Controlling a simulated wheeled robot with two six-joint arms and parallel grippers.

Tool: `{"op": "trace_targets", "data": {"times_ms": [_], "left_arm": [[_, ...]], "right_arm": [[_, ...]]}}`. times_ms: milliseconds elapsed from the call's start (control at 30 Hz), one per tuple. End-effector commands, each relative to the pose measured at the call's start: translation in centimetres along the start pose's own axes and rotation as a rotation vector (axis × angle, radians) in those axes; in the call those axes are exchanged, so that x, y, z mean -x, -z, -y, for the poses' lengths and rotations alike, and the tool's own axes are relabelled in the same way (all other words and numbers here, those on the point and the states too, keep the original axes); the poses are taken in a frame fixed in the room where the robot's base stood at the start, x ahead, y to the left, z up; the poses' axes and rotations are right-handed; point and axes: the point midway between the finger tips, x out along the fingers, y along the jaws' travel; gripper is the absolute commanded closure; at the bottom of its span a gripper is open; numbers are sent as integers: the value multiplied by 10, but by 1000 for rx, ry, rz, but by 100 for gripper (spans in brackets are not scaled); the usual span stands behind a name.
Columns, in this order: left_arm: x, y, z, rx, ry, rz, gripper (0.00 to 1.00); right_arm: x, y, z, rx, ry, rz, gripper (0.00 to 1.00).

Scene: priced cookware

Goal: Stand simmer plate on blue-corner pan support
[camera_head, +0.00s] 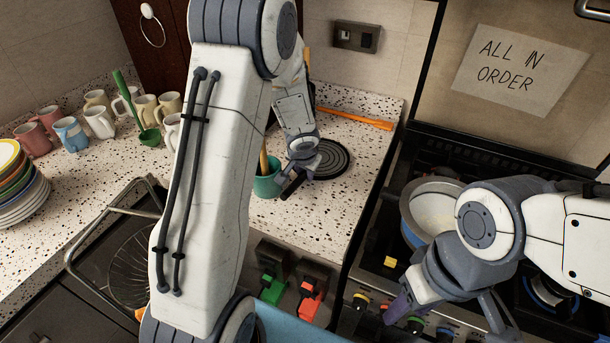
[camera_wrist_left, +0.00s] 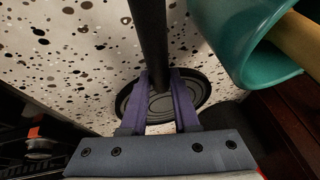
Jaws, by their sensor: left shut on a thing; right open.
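The simmer plate is a dark round disc with concentric rings (camera_head: 331,158), lying on the speckled counter at its right end. In the left wrist view, the plate (camera_wrist_left: 160,103) shows behind my fingers, and a dark bar like its handle runs up between them. My left gripper (camera_head: 292,183) is shut on this handle, beside the disc; its fingers also show in the left wrist view (camera_wrist_left: 158,105). My right gripper (camera_head: 405,302) is open over the front of the hob. The pan supports are partly hidden by my right arm; a yellow corner (camera_head: 390,261) shows, but I cannot make out a blue corner.
A teal pot (camera_head: 267,183) with a wooden handle in it stands close to my left gripper. A blue and white pan (camera_head: 428,208) sits on the hob. An orange utensil (camera_head: 355,119) lies behind the plate. Mugs (camera_head: 98,122) and stacked plates (camera_head: 24,190) stand at left.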

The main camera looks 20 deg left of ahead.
Motion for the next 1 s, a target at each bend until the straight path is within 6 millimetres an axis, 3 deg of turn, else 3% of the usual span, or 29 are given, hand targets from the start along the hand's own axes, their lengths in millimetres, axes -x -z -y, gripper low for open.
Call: {"op": "trace_targets", "data": {"times_ms": [233, 267, 300, 333, 733, 1000], "left_arm": [[-4, -1, -1, 0, 0, -1, 100], [-2, -1, -1, 0, 0, 0, 60], [-2, -1, -1, 0, 0, 0, 44], [-2, -1, -1, 0, 0, 0, 41], [4, 2, 1, 0, 0, 0, 41], [60, 3, 1, 1, 1, -2, 41]], "right_arm": [[-5, 0, 0, 0, 0, 0, 50], [-3, 0, 0, 0, 0, 0, 50], [-2, 0, 0, 0, 0, 0, 50], [-2, 0, 0, 0, 0, 0, 50], [4, 0, 0, 0, 0, 0, 50], [31, 2, 2, 0, 0, 0, 50]]}}
